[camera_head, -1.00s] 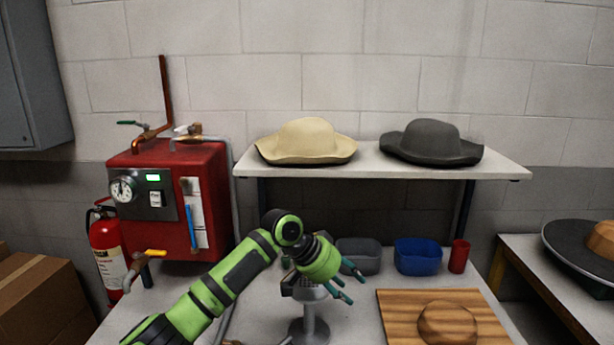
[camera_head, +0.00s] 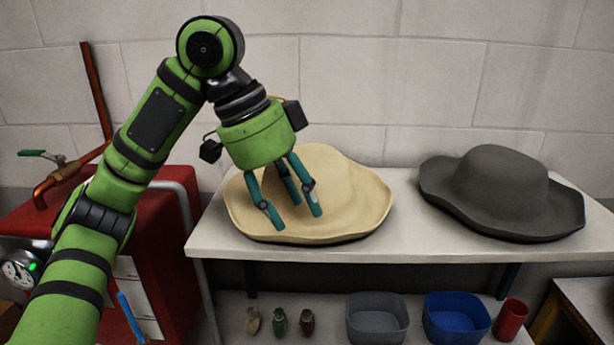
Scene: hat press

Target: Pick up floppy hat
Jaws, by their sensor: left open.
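A tan floppy hat (camera_head: 345,200) lies brim down on the white shelf (camera_head: 420,235), left of its middle. A dark grey floppy hat (camera_head: 500,190) lies on the same shelf to its right. My left gripper (camera_head: 292,210) points down in front of the tan hat, its teal fingers spread and open with nothing between them. The fingers overlap the left side of the hat's crown and brim; I cannot tell whether they touch it. My right gripper does not show.
A red machine (camera_head: 160,240) with a gauge and copper pipe stands left of the shelf. Below the shelf are a grey bin (camera_head: 377,318), a blue bin (camera_head: 455,318), a red cup (camera_head: 510,318) and several small items (camera_head: 279,321). A block wall is behind the shelf.

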